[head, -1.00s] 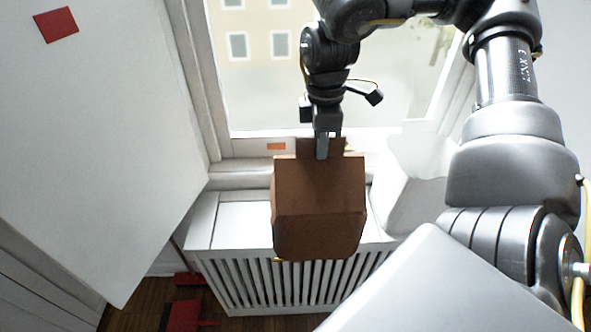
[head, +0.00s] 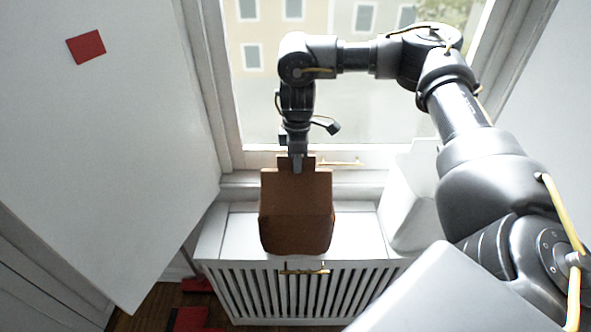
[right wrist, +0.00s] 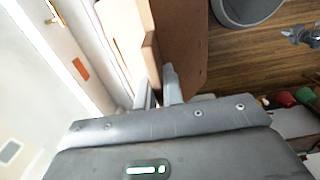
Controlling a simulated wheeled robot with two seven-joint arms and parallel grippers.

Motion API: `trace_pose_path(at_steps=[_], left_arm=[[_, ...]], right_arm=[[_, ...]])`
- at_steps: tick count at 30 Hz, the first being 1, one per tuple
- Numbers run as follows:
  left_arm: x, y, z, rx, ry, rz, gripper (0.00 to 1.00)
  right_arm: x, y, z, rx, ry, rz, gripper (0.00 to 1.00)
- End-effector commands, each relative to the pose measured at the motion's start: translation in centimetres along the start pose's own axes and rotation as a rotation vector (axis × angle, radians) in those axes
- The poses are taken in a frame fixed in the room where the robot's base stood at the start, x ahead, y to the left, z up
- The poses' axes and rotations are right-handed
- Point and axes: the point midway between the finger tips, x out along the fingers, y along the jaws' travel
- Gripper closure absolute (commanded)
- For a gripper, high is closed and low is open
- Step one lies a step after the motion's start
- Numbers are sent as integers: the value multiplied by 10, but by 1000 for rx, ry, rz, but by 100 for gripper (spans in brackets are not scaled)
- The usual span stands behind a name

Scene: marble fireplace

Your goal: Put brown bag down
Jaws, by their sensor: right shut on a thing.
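The brown bag (head: 296,215) hangs upright from my right gripper (head: 297,163) in the head view, in front of the window. My right gripper is shut on the top edge of the bag. In the head view the bag overlaps the white slatted radiator cover (head: 345,222) below the window; I cannot tell whether its base touches the top. In the right wrist view the bag (right wrist: 182,45) runs up from between the fingers (right wrist: 160,90). My left gripper is not in view.
A white bin-like object (head: 408,210) stands on the right of the cover top. A large white panel (head: 100,150) with a red square (head: 86,47) fills the left. Red objects (head: 190,318) lie on the wooden floor, lower left. The window (head: 300,100) is behind.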

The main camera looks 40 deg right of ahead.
Motion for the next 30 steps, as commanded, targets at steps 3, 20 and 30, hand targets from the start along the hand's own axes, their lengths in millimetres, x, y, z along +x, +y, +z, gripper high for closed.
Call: trace_pose_path(at_steps=[3, 20, 30], left_arm=[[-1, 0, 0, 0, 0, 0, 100], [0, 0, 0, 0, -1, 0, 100], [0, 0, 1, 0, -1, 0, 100]], right_arm=[[5, 4, -3, 0, 1, 1, 100], [42, 9, -6, 0, 2, 1, 100], [46, 9, -6, 0, 0, 0, 90]])
